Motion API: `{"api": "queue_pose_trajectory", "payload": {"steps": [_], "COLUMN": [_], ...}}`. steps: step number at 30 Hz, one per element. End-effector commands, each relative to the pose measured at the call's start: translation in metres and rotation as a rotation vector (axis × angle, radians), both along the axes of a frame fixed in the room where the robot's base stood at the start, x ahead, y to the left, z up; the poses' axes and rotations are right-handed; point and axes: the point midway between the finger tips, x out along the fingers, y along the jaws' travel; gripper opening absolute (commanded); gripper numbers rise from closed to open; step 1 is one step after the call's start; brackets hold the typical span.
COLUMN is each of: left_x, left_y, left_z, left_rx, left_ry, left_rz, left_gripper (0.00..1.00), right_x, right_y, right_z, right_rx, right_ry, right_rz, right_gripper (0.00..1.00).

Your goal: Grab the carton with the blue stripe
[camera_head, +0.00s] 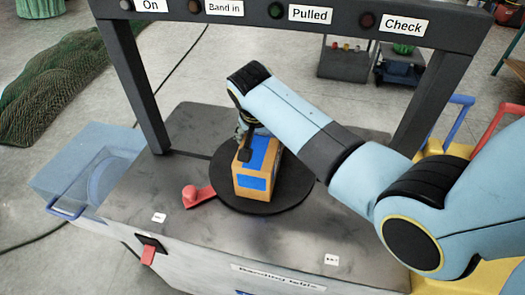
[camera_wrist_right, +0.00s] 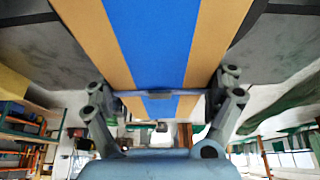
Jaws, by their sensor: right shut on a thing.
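The carton with the blue stripe (camera_head: 256,170) is a tan box with a broad blue band over its top and a blue patch on its near side. It stands upright on a round dark turntable (camera_head: 290,195) on the banding table (camera_head: 330,235). My right gripper (camera_head: 246,140) is at the carton's far upper end, shut on it. In the right wrist view the carton (camera_wrist_right: 165,45) fills the upper middle, its blue stripe between tan edges, with the right gripper's fingers (camera_wrist_right: 165,95) at either side. My left gripper is not in view.
A dark frame (camera_head: 285,14) with labelled lamps, "Band in", "Pulled" and "Check", spans the table. A red lever (camera_head: 197,193) lies left of the turntable. A pale blue bin (camera_head: 75,165) is at the left. A green net heap (camera_head: 65,85) lies on the floor behind.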

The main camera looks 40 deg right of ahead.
Motion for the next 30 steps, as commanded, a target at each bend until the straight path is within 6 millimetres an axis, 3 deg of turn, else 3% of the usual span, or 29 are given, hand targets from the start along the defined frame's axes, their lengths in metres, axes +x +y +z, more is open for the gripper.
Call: {"api": "queue_pose_trajectory", "payload": {"steps": [1, 7, 17, 28, 30], "left_x": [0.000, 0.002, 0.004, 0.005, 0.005], "left_y": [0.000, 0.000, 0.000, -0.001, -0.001], "left_z": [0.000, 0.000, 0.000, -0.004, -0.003], "left_rx": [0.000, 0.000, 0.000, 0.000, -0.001], "left_ry": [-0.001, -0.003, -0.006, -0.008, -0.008], "left_rz": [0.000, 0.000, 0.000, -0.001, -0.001], "left_gripper": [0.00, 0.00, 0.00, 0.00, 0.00], "right_x": [-0.001, 0.001, 0.001, 0.002, -0.007], "right_y": [-0.001, -0.001, -0.001, -0.001, -0.004], "right_z": [-0.001, 0.001, 0.005, 0.042, 0.046], "right_rx": [-0.001, -0.003, -0.004, -0.003, -0.004], "right_ry": [0.002, -0.003, -0.005, -0.007, -0.004], "right_rz": [0.000, 0.000, 0.000, -0.001, -0.001], "right_gripper": [0.52, 0.28, 0.28, 0.28, 0.28]}}
